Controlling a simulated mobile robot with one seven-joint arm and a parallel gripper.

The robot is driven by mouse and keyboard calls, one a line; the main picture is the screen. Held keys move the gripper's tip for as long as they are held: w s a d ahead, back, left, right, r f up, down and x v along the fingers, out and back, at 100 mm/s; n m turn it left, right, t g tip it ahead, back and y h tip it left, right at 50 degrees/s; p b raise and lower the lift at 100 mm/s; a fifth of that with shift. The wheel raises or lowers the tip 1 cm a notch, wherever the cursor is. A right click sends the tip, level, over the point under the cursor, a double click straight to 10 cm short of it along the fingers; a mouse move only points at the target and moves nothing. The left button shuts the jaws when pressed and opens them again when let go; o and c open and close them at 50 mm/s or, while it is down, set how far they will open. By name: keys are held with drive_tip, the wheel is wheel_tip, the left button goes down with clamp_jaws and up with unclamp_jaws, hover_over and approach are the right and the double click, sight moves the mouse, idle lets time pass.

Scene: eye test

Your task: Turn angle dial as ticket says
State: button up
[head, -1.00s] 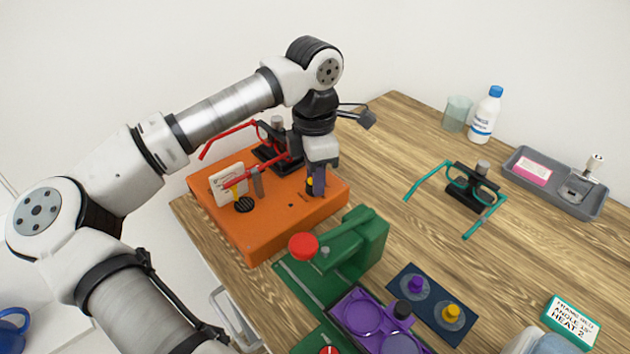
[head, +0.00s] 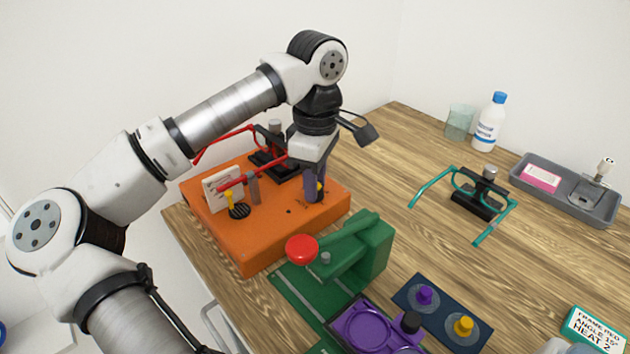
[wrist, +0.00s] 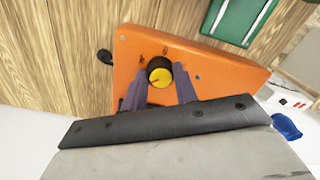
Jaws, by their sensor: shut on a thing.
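The angle dial (wrist: 159,77), a round knob with a yellow face, a red pointer line and a dark rim, sits on the orange box (wrist: 210,75). My gripper (head: 316,193) points down at the box's right part, and its fingers are shut on the dial. In the wrist view my gripper (wrist: 160,85) has one finger on each side of the knob. In the head view the fingers mostly hide the dial. The ticket (head: 596,331), white with a teal border, lies at the lower right. It reads FRAME RED, ANGLE and HEAT 2; the angle number is too small to be sure.
Red glasses (head: 222,132) are on a black holder on the box, beside a white scale card (head: 222,190). A green press with a red knob (head: 301,249) stands close in front. Teal glasses (head: 431,185), a grey tray (head: 560,195) and a bottle (head: 488,128) are to the right.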

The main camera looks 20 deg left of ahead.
idle(0.4)
drive_tip(key=o, duration=1)
drive_tip(key=r, duration=1.3)
drive_tip(key=shift+w+r, duration=0.25)
drive_tip(key=shift+r, duration=0.15)
